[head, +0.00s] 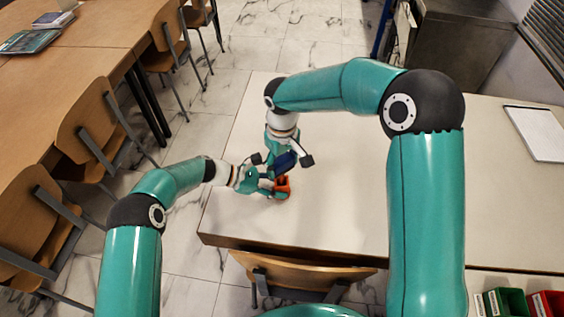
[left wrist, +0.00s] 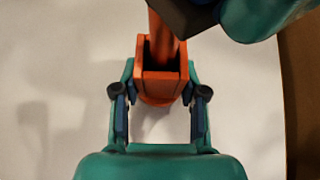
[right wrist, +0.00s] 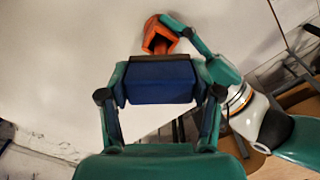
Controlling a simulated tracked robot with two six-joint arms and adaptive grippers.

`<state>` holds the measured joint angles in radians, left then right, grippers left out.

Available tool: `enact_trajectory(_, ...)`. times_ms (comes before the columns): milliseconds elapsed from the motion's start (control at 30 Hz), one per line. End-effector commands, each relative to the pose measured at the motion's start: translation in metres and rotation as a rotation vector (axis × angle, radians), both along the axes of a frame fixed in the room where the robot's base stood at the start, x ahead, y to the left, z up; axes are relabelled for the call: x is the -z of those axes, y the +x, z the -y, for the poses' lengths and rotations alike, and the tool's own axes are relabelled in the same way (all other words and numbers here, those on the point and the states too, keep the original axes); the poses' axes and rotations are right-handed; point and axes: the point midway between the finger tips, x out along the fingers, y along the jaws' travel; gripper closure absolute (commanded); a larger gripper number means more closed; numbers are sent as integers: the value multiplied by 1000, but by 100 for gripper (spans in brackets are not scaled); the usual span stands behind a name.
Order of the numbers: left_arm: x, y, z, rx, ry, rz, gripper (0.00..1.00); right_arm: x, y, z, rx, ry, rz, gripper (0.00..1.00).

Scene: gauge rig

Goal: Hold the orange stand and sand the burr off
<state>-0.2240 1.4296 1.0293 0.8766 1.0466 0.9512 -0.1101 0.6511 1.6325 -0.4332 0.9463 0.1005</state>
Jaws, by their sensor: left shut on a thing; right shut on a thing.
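The orange stand (head: 284,190) is near the table's left front part. In the left wrist view the stand (left wrist: 158,88) shows a square open socket with an orange post rising from it. My left gripper (head: 270,184) is shut on it, a finger on each side. My right gripper (head: 287,160) is shut on a blue block with a dark face (right wrist: 158,84), just above and behind the stand in the head view. In the left wrist view the block's dark corner (left wrist: 182,14) shows close by the post; whether they touch cannot be told. I cannot make out the burr.
The white table (head: 340,210) is clear around the stand. A white tablet-like board (head: 537,133) lies at the right. Green and red bins (head: 507,303) stand at the lower right. A wooden chair (head: 300,274) is at the front edge; more chairs stand left.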

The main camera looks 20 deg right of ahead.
Motion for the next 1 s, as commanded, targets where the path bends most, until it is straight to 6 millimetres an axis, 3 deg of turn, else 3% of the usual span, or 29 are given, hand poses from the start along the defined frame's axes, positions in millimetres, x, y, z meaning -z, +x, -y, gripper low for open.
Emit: enact_trajectory(1000, 4, -2, 0, 2, 5, -3, 77, 12, 1, 2, 1, 0, 0, 73)
